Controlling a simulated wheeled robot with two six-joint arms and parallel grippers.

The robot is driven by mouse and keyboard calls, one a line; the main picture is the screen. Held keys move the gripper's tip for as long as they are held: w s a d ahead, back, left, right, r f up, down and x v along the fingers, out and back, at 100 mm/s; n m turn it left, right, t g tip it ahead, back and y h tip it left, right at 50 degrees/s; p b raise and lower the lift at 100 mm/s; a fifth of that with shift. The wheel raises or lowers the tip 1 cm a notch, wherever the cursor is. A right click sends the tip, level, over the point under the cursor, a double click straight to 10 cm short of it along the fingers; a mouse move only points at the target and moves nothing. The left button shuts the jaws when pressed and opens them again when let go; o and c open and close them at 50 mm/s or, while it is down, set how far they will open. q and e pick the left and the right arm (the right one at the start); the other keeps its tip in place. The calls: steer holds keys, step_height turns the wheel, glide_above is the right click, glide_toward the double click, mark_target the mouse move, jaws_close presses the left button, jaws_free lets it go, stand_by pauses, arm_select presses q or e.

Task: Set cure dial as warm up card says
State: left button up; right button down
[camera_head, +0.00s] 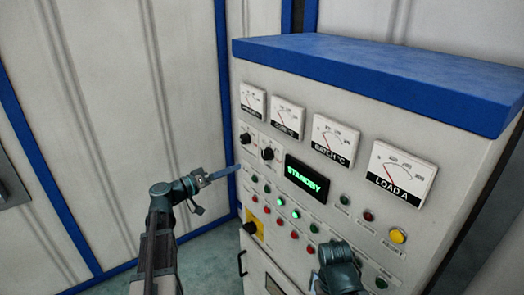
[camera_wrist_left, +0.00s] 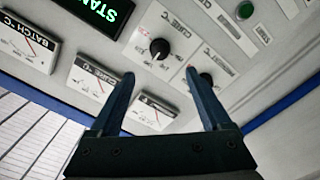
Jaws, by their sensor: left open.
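The control cabinet's panel carries two black dials side by side in the head view, a left one (camera_head: 245,138) and a right one (camera_head: 267,153). In the left wrist view the dial nearer the display (camera_wrist_left: 160,48), with a white pointer line, has a label that appears to read CURE °C. The other dial (camera_wrist_left: 206,78) is partly hidden behind a finger. My left gripper (camera_head: 238,168) is open and empty, just left of the panel and below the dials. Its fingertips (camera_wrist_left: 159,74) show apart, with no dial visibly gripped. I cannot make out a warm up card.
A display (camera_head: 307,180) reads STANDBY in green. Several gauges, including LOAD A (camera_head: 401,175), line the panel top. Small buttons, a yellow-backed switch (camera_head: 251,228) and a yellow button (camera_head: 398,236) sit below. My right arm (camera_head: 338,270) covers the panel's lower part.

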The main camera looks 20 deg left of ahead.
mark_target(264, 156)
arm_select(q)
steer(key=x, duration=1.3)
steer(key=shift+w+d, duration=0.15)
steer(key=shift+w, duration=0.15)
jaws_close()
